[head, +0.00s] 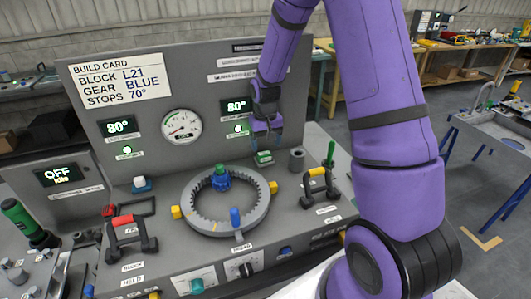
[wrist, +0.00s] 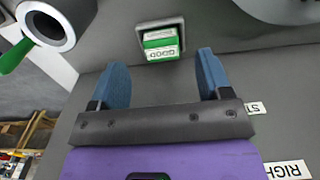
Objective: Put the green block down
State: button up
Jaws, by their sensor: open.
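The green block (head: 264,157) sits at a square-framed recess on the grey console deck, below the right-hand 80° display. In the wrist view the green block (wrist: 160,45) shows a pale label and lies within the square frame (wrist: 183,37). My gripper (head: 267,128) is just above the block in the head view. In the wrist view my gripper (wrist: 161,62) has its two blue fingers wide apart, with nothing between them. The block lies beyond the fingertips, apart from both. How deep it sits cannot be told.
A grey hollow cylinder (head: 297,160) and a green handle (head: 330,153) stand right of the block. A large toothed ring (head: 192,222) lies to the left. A red-and-black handle (head: 129,236) and a yellow-and-black handle (head: 318,184) rise from the deck. The upright panel is close behind.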

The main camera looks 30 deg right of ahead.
notch_tip(320, 180, up, 7)
notch_tip(320, 180, up, 10)
jog(key=t, duration=0.1)
send_over(265, 156)
jog(key=s+a, duration=0.2)
jog(key=s, duration=0.3)
jog(key=s+a+r+t, duration=0.1)
jog(key=s+r, duration=0.3)
jog(key=s, duration=0.4)
jog(key=s+a+r+n+t, duration=0.1)
jog(key=s+r, duration=0.3)
jog(key=s, duration=0.4)
jog(key=s+a+r+n+t, duration=0.1)
jog(key=s+a+r+t, duration=0.1)
jog(key=s, duration=0.6)
jog(key=shift+s+a+r, duration=0.2)
jog(key=shift+a+r, duration=0.55)
jog(key=shift+r, duration=0.3)
